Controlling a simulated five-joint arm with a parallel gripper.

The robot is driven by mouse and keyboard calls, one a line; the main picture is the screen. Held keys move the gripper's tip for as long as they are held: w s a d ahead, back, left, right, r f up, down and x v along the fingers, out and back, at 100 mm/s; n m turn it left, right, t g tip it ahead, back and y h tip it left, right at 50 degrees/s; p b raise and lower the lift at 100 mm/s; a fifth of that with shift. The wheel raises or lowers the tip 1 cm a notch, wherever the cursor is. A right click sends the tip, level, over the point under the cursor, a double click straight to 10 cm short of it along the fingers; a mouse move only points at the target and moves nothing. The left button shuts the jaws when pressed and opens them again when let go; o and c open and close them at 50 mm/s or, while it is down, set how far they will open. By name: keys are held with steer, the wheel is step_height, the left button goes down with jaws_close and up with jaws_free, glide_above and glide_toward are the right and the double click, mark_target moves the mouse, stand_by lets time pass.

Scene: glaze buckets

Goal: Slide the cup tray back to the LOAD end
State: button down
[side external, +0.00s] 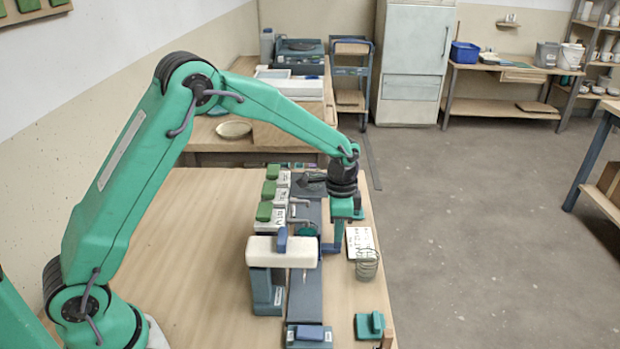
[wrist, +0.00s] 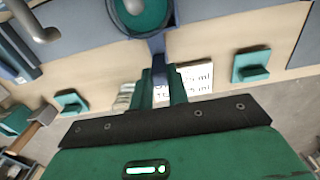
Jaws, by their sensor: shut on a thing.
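The cup tray (wrist: 157,43) is a blue piece with an upright tab, carrying a round teal cup (wrist: 142,14). In the side view the cup (side external: 308,228) shows beside my gripper (side external: 336,246), behind the white-topped block. The tray sits at the dark grey track (side external: 305,298), which runs from front to back of the table. In the wrist view my gripper (wrist: 160,82) is shut on the tray's blue tab. Much of the tray is hidden by my fingers and the block. I cannot read any LOAD marking.
The white-topped block (side external: 282,252) stands across the track near the tray. Several green-topped labelled blocks (side external: 264,211) line its left side. On the right are a written card (side external: 360,240), a wire coil (side external: 367,264) and a teal block (side external: 369,325). The left tabletop is clear.

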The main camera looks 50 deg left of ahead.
steer(key=shift+w, duration=0.1)
steer(key=shift+w+a, duration=3.85)
steer(key=shift+w+a, duration=1.55)
steer(key=c, duration=1.5)
jaws_free()
steer(key=shift+o, duration=0.2)
steer(key=shift+r, duration=0.1)
step_height(320, 180, up, 7)
